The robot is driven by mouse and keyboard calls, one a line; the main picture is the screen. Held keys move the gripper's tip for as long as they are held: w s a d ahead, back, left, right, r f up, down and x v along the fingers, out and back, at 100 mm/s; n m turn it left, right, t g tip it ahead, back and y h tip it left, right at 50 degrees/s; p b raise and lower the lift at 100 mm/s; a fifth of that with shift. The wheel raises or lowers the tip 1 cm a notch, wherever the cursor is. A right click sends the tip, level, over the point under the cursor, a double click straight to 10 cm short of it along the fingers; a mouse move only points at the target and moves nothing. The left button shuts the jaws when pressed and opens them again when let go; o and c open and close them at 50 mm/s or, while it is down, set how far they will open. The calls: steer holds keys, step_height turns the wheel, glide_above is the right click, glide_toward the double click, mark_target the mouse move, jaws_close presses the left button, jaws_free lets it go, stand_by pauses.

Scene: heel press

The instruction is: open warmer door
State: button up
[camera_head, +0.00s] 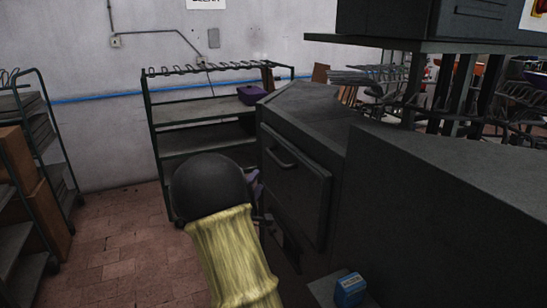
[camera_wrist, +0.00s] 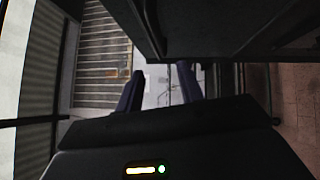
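The warmer (camera_head: 312,105) is a dark grey cabinet right of centre in the head view. Its door (camera_head: 295,185) faces left and looks shut, with a dark bar handle (camera_head: 281,153) near its upper edge. My gripper shows in the wrist view (camera_wrist: 159,85) with its two purple fingers apart and nothing seen between them. In the head view only a little purple of it shows beside the door, below the handle; my arm hides the rest. A dark panel fills the top of the wrist view close to the fingers; I cannot tell whether they touch it.
A wire-topped shelf rack (camera_head: 205,112) with a purple bin (camera_head: 251,94) stands behind. Another rack (camera_head: 35,200) stands at the left. A large dark cabinet (camera_head: 440,210) fills the right, with a small blue box (camera_head: 350,289) near it. Tiled floor (camera_head: 115,245) is clear at left.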

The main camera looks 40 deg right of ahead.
mark_target(273, 155)
steer(key=p+x, duration=0.3)
steer(key=x, duration=1.1)
steer(key=shift+w+d, duration=0.15)
steer(key=shift+d, duration=0.2)
steer(key=shift+c, duration=0.5)
jaws_close()
